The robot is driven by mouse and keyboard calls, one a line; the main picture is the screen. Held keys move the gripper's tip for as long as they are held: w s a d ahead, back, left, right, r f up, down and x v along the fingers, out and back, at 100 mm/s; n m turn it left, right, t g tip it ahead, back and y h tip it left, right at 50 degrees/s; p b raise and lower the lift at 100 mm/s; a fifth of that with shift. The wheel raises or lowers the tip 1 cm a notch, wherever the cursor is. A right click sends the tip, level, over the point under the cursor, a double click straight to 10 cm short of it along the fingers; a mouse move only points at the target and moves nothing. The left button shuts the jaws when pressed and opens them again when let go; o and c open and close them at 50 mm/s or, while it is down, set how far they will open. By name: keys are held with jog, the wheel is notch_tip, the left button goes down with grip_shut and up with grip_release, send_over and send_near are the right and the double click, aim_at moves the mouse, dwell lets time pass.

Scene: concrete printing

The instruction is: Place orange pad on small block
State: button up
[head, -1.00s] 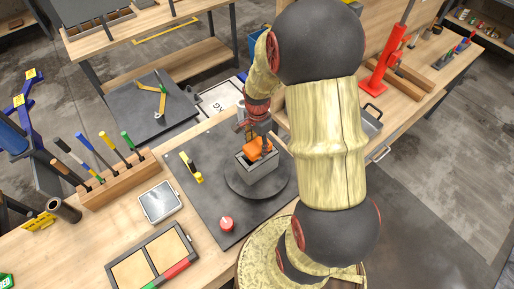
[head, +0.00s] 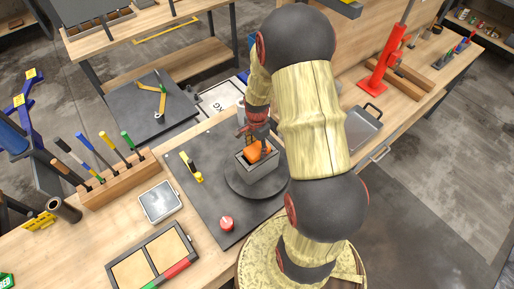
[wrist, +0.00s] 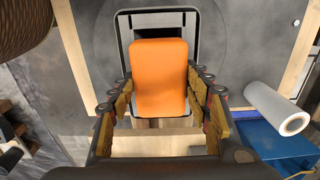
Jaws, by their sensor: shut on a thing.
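The orange pad (wrist: 159,76) is between the two fingers of my gripper (wrist: 160,112) in the wrist view, and the gripper is shut on it. In the head view the orange pad (head: 252,152) shows at the small grey block (head: 262,172), over its upper part. The block sits on a dark round plate (head: 240,188). In the head view my gripper (head: 257,142) is above the block, partly hidden by my arm. I cannot tell whether the pad touches the block. In the wrist view the pad hides much of what lies behind it.
A yellow-handled tool (head: 191,167) and a red knob (head: 226,223) are on the dark mat (head: 205,215) left of the plate. A wooden rack (head: 112,180) of tools and a metal tin (head: 160,202) stand farther left. A white roll (wrist: 277,110) shows right in the wrist view.

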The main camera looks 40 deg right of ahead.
aim_at(257, 148)
jog(key=o, duration=1)
jog(key=a+r+n+t, duration=0.1)
jog(key=a+r+n, duration=0.25)
jog(key=r, duration=1.55)
jog(key=s+a+r+n+t, duration=0.1)
jog(key=s+a+r+n, duration=0.3)
jog(key=a+r+n, duration=0.1)
jog(key=s+a+r+n+t, duration=0.2)
jog(key=s+a+r+n, duration=0.3)
jog(key=a, duration=0.1)
jog(key=s+a+r+n+t, duration=0.1)
jog(key=s+a+r+n, duration=0.3)
jog(key=a+r+n, duration=0.1)
jog(key=shift+s+a+r+t, duration=0.15)
jog(key=shift+s+a+r, duration=0.05)
jog(key=shift+a, duration=0.15)
jog(key=shift+s+a+r+t, duration=0.15)
jog(key=shift+s+a, duration=0.05)
jog(key=shift+a, duration=0.15)
notch_tip(257, 148, down, 16)
jog(key=b, duration=1.5)
jog(key=shift+r, duration=0.25)
